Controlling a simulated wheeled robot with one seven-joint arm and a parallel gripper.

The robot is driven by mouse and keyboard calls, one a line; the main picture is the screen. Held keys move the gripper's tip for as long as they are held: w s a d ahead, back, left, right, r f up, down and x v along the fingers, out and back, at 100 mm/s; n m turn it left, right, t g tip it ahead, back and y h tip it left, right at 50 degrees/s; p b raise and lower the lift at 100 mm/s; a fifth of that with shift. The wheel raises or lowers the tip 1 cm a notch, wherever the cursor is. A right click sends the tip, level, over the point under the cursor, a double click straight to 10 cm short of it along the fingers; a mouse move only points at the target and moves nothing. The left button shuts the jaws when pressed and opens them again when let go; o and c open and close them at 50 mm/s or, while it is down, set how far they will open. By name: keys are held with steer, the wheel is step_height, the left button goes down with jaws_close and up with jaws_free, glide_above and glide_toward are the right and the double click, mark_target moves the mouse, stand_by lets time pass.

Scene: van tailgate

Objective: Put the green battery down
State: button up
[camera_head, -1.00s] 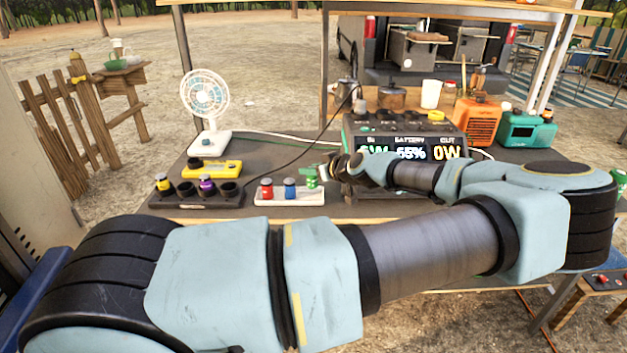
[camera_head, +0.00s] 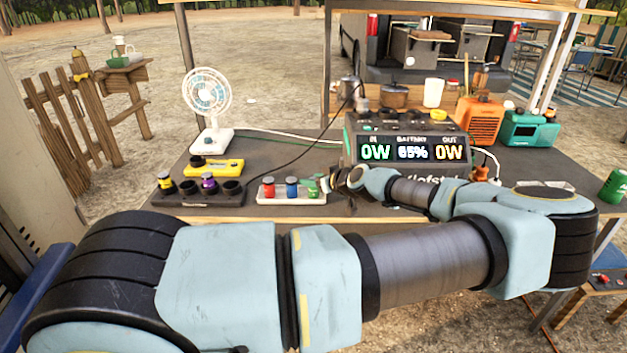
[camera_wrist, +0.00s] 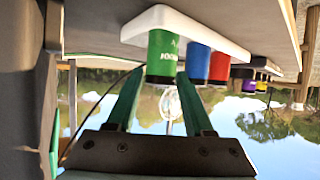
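The green battery (camera_head: 313,187) stands upright in the right end of the white tray (camera_head: 291,201), beside the blue battery (camera_head: 292,188) and the red battery (camera_head: 268,188). In the wrist view, which is upside down, the green battery (camera_wrist: 162,52) lies between the tips of my gripper (camera_wrist: 160,74). The two green fingers are spread a little wider than the battery, with a narrow gap at its sides. My gripper (camera_head: 322,184) reaches it from the right in the head view, where its fingers are small.
A black holder (camera_head: 198,200) with several sockets and a yellow unit (camera_head: 214,168) stand left of the tray. The power station (camera_head: 405,150) stands just behind my forearm. A white fan (camera_head: 208,100) is at the back left. Some table is bare behind the tray.

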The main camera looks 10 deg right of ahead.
steer(key=shift+r, duration=0.1)
steer(key=shift+r+p, duration=0.2)
steer(key=shift+p, duration=0.15)
steer(key=b+v, duration=0.3)
steer(key=v, duration=0.8)
steer(key=s+a+f+g, duration=0.4)
steer(key=a+f+g, duration=0.1)
steer(key=a, duration=0.5)
steer(key=s+a+f+g, duration=0.4)
steer(key=a+g, duration=0.2)
steer(key=a, duration=0.3)
steer(key=s+a+r+m+h, duration=0.2)
steer(key=a+r+m, duration=0.1)
steer(key=r, duration=0.4)
steer(key=s+a+r+m+t+h, duration=0.1)
steer(key=s+a+r+m+h, duration=0.2)
steer(key=r, duration=0.5)
steer(key=shift+s+r+h, duration=0.15)
steer(key=shift+r+h, duration=0.15)
steer(key=shift+r, duration=0.05)
steer(key=shift+a, duration=0.1)
